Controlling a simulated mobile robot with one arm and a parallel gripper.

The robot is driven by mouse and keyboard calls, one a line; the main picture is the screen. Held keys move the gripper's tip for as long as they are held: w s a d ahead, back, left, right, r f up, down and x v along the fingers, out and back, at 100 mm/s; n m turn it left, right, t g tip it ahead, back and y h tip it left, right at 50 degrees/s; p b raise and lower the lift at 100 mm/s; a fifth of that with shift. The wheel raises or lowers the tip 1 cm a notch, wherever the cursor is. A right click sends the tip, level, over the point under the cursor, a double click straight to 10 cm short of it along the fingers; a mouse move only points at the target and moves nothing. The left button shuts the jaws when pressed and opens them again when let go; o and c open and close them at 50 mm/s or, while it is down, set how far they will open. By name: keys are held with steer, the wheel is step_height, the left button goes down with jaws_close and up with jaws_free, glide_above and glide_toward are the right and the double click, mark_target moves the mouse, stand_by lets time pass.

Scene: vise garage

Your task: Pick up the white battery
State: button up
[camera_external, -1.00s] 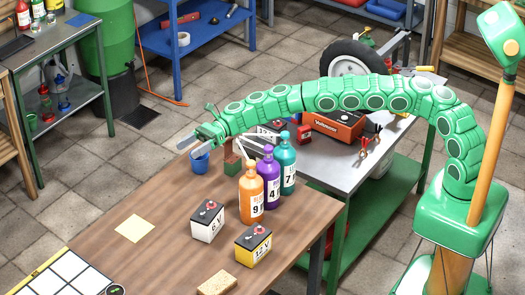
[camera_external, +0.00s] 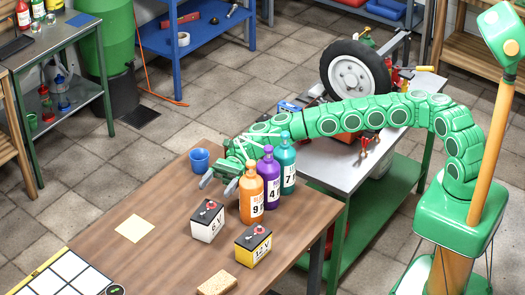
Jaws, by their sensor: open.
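The white battery (camera_external: 207,224) has a black top with a red knob and a "6 V" label. It stands upright on the wooden table (camera_external: 170,206), left of the orange bottle. My gripper (camera_external: 217,184) is open and empty, with its grey fingers pointing left and down. It is above and behind the white battery in the picture, apart from it.
An orange bottle (camera_external: 251,197), a purple bottle (camera_external: 268,180) and a teal bottle (camera_external: 286,165) stand close beside my gripper. A yellow battery (camera_external: 254,246) stands right of the white one. A blue cup (camera_external: 199,161), yellow note (camera_external: 135,228) and sponge (camera_external: 217,284) lie around. The table's left is mostly clear.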

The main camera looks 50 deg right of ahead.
mark_target(213, 206)
steer(key=shift+f, duration=2.65)
steer(key=shift+a+f, duration=0.2)
steer(key=shift+f, duration=0.15)
steer(key=shift+s+a+r, duration=0.1)
steer(key=shift+s+a, duration=0.1)
steer(key=shift+a, duration=0.45)
steer(key=shift+s+a, duration=0.15)
steer(key=shift+a, duration=0.5)
jaws_close()
